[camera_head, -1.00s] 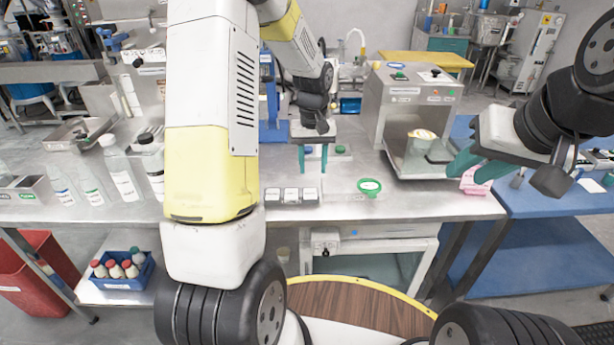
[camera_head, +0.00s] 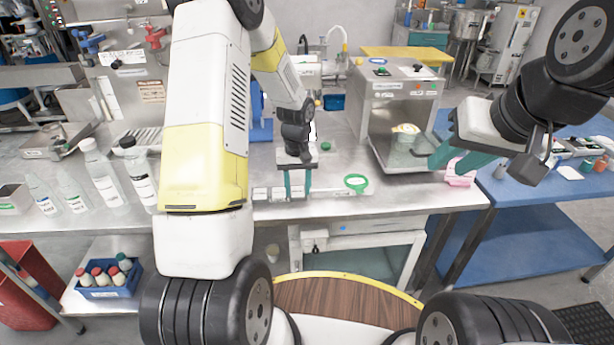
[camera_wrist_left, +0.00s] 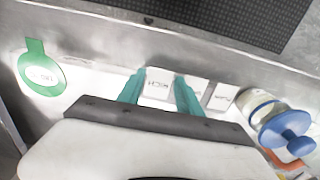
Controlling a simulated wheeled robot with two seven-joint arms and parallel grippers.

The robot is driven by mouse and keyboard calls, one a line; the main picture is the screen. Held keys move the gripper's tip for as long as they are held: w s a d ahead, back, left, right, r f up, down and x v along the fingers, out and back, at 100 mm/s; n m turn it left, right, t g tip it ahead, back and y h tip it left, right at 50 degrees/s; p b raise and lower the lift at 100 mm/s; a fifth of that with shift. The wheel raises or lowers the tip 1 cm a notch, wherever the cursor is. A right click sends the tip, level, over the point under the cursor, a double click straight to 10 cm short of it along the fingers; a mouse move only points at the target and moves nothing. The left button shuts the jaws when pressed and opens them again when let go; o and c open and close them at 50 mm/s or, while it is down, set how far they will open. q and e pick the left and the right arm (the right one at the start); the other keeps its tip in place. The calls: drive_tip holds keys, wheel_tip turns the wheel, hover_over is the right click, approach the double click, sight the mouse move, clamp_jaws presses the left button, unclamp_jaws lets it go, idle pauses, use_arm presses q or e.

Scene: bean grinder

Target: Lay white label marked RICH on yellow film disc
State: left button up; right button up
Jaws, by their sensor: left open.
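White labels lie in a row on the steel bench. The one between my left fingers in the left wrist view (camera_wrist_left: 158,84) carries dark lettering that appears to read RICH, seen turned around. My left gripper (camera_head: 297,188) points down at the right end of the row, open, its teal fingers on either side of that label; contact is not clear. The yellow film disc (camera_head: 405,128) lies on top of a clear cup inside the open-fronted steel machine, right of my left gripper. My right gripper (camera_head: 446,166) is by the machine's right side; its jaw gap is unclear.
A green ring-shaped tag (camera_head: 356,182) lies right of the labels. A pink item (camera_head: 459,173) is under my right fingers. The steel machine (camera_head: 402,92) stands behind. Bottles (camera_head: 104,178) stand at left. A blue-capped jar (camera_wrist_left: 285,130) is near my left gripper.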

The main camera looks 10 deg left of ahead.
use_arm(q)
clamp_jaws()
idle(0.3)
